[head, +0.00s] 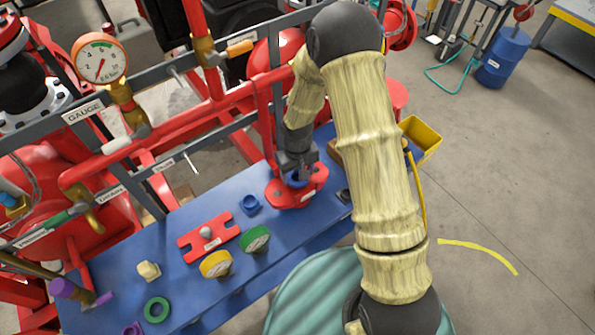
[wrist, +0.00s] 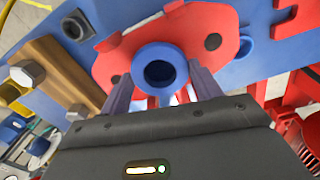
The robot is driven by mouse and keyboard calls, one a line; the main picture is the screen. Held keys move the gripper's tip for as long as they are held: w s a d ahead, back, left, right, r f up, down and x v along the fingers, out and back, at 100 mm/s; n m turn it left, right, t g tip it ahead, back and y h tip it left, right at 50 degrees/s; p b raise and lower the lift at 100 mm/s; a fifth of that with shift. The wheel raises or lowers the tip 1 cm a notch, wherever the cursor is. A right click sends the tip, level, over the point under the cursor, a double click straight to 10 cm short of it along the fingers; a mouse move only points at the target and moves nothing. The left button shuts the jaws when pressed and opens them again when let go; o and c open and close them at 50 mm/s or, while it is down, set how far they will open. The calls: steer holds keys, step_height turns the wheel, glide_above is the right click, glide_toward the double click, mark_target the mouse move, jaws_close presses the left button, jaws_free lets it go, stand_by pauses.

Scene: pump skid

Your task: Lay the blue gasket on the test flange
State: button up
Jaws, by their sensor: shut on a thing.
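The blue gasket (wrist: 160,70) is a thick ring between my fingertips in the wrist view; in the head view it shows partly (head: 296,181) below my gripper (head: 296,172). My gripper (wrist: 162,90) is shut on it. The test flange (head: 312,197) is a red plate on the blue bench, right under my gripper. In the wrist view the flange (wrist: 112,66) lies behind the gasket, with dark bolt holes on either side. The gasket overlaps the flange's middle; I cannot tell whether they touch.
The blue bench (head: 190,285) also holds a blue square piece (head: 250,204), a red slotted plate (head: 195,243), yellow (head: 216,264) and green (head: 255,239) rolls and a green ring (head: 157,309). Red pipework with a gauge (head: 100,61) stands behind. A yellow bin (head: 422,135) is at the right.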

steer(key=shift+f, duration=0.25)
steer(key=shift+s+a+f, duration=0.1)
steer(key=shift+s, duration=0.05)
steer(key=shift+f+b, duration=0.35)
steer(key=shift+b, duration=0.1)
steer(key=o, duration=1.1)
steer(key=shift+c, duration=0.2)
steer(key=shift+r, duration=0.1)
step_height(320, 180, up, 17)
steer(key=b, duration=0.3)
steer(key=shift+r, duration=0.15)
